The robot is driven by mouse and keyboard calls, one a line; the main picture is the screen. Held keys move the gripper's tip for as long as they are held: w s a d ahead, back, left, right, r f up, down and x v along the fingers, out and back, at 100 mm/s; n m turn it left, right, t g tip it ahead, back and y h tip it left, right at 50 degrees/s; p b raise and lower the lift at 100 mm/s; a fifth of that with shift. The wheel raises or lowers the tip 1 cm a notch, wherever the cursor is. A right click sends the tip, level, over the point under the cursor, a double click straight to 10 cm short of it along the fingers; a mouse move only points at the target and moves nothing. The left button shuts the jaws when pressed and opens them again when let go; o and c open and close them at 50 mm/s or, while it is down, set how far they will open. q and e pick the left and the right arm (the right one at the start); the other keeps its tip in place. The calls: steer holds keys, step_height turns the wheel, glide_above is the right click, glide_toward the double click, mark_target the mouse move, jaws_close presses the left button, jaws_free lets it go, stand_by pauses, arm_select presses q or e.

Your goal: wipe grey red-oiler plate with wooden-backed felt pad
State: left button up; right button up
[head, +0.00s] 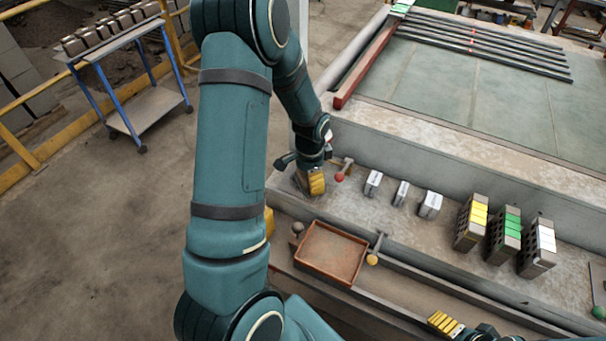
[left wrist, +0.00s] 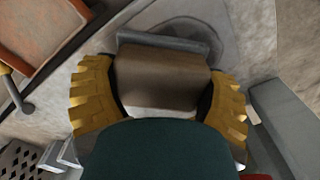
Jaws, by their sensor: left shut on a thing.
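My left gripper (head: 316,184) is shut on a brown wooden-backed pad, mostly hidden by the fingers in the head view. The left wrist view shows the pad's brown back (left wrist: 160,78) between both yellow fingers, with a grey edge along its far side. The pad is low over the pale grey surface; I cannot tell whether it touches. A darker rounded patch (left wrist: 205,32) shows beyond it. The red-knobbed oiler (head: 340,177) is just right of the gripper in the head view. The grey plate's outline is not clear. My right gripper (head: 444,322) shows partly at bottom right.
A rust-coloured tray (head: 332,252) stands in front, beside a yellow-knobbed tool (head: 372,259). Small white-grey blocks (head: 401,193) stand right of the red oiler. Hollow bricks with yellow (head: 470,224), green (head: 503,236) and white (head: 537,249) markings stand farther right.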

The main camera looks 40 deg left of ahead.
mark_target(290, 178)
arm_select(q)
steer(key=shift+w+d, duration=0.15)
steer(key=shift+d, duration=0.45)
steer(key=shift+w+d, duration=0.15)
steer(key=shift+d, duration=0.45)
steer(key=shift+r, duration=0.1)
steer(key=shift+a, duration=0.1)
